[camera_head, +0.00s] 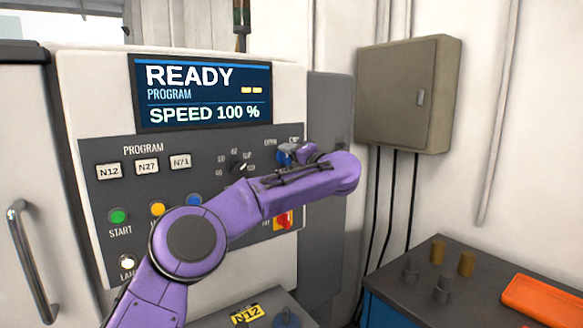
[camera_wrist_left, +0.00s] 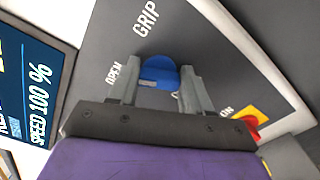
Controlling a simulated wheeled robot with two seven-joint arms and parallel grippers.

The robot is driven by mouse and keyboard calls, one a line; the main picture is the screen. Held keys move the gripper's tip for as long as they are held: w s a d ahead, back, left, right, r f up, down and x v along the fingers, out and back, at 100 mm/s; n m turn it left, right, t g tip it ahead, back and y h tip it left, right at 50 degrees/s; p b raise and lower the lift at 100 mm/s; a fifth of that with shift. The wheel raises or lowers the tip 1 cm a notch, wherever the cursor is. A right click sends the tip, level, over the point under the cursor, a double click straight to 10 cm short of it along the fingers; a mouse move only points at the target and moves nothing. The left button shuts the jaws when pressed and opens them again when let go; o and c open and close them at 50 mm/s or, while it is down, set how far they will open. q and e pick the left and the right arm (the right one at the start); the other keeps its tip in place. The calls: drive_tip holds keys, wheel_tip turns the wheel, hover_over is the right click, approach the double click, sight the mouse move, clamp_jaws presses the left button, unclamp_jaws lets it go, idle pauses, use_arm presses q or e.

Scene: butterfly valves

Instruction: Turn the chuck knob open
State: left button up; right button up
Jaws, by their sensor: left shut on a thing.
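The chuck knob is blue and sits on the dark control panel, below the word GRIP and beside the word OPEN in the left wrist view (camera_wrist_left: 158,70). In the head view only part of the knob (camera_head: 284,157) shows, behind my purple left arm. My left gripper (camera_wrist_left: 160,82) has one grey finger on each side of the knob and is shut on it. In the head view the gripper (camera_head: 292,153) is at the panel's upper right, its fingers mostly hidden. My right gripper is in neither view.
A red switch on a yellow plate (camera_head: 284,219) is below my left arm; it also shows in the wrist view (camera_wrist_left: 246,122). A black dial (camera_head: 238,167) is left of the knob. The screen (camera_head: 203,91) reads READY. A grey wall box (camera_head: 400,97) hangs at right.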

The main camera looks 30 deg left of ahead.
use_arm(q)
drive_tip(key=shift+f+n+b, duration=0.2)
drive_tip(key=shift+n+b, duration=0.15)
drive_tip(key=shift+n, duration=0.15)
drive_tip(key=o, duration=0.8)
drive_tip(key=shift+c, duration=0.2)
drive_tip(key=o, duration=0.3)
drive_tip(key=shift+r, duration=0.15)
drive_tip(key=shift+s+d+b, duration=0.15)
drive_tip(key=shift+d+b, duration=0.2)
drive_tip(key=b+v, duration=0.3)
drive_tip(key=v, duration=0.7)
